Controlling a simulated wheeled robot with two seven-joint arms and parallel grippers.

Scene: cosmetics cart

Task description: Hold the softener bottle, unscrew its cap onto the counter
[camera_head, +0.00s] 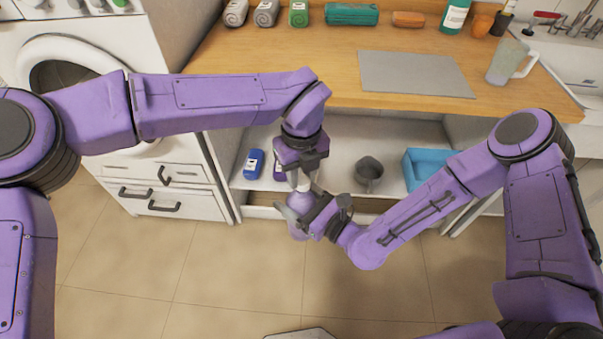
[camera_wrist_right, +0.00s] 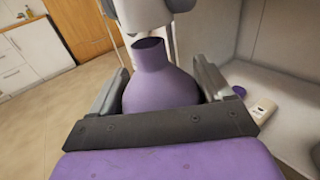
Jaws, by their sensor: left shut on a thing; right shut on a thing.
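The purple softener bottle (camera_head: 297,216) is upright in front of the open shelf, off the floor. My right gripper (camera_head: 309,214) is shut around its body; the right wrist view shows the bottle (camera_wrist_right: 160,90) between both fingers. Its narrow neck (camera_wrist_right: 149,46) shows a dark opening at the top. My left gripper (camera_head: 303,180) points down above the bottle and is shut on a pale thing that looks like the cap (camera_head: 303,183). In the right wrist view a pale rounded part sits just above the neck; whether it is cap or finger is unclear.
The wooden counter (camera_head: 310,80) holds a grey mat (camera_head: 415,74), a clear pitcher (camera_head: 508,62) and several items along the back. The shelf below holds a blue bottle (camera_head: 254,163), a grey pot (camera_head: 369,172) and a blue bin (camera_head: 427,165). Bare counter lies left of the mat.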

